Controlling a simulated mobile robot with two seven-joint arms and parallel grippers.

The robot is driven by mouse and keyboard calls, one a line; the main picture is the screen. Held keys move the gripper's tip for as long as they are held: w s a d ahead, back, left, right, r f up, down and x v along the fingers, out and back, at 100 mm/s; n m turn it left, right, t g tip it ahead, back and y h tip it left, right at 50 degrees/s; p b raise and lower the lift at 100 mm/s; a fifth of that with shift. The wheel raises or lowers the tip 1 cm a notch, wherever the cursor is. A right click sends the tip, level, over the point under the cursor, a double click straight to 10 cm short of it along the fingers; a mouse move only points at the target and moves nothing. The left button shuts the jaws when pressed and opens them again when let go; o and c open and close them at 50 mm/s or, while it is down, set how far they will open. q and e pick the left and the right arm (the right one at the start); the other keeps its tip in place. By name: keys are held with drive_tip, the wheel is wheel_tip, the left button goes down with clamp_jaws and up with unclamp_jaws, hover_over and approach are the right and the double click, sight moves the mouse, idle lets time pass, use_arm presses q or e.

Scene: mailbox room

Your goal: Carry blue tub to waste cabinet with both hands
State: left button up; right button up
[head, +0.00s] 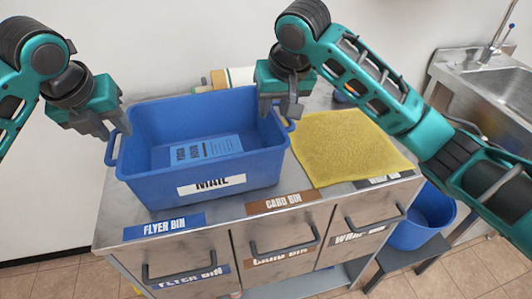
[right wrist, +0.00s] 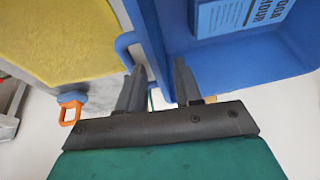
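The blue tub (head: 258,165), labelled MAIL, stands upright on the metal top of a cabinet (head: 225,216), with a light blue printed paper inside. My left gripper (head: 112,130) is at the tub's left rim, by the left handle, with its fingers apart. My right gripper (head: 281,108) is at the right rim, by the right handle. In the right wrist view its fingers (right wrist: 159,88) are apart, with the tub's wall and the blue handle (right wrist: 124,45) close to the tips. Firm contact cannot be told. The cabinet's right front label (head: 361,233) seems to begin with WA.
A yellow mat (head: 346,146) lies right of the tub. The cabinet has handled fronts labelled FLYER BIN and CARD BIN. A blue bin (head: 424,217) stands low at right, near a metal sink (head: 492,84). A rolled item (head: 237,77) lies behind the tub.

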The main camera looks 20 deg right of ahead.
drive_tip(key=shift+v, duration=2.3)
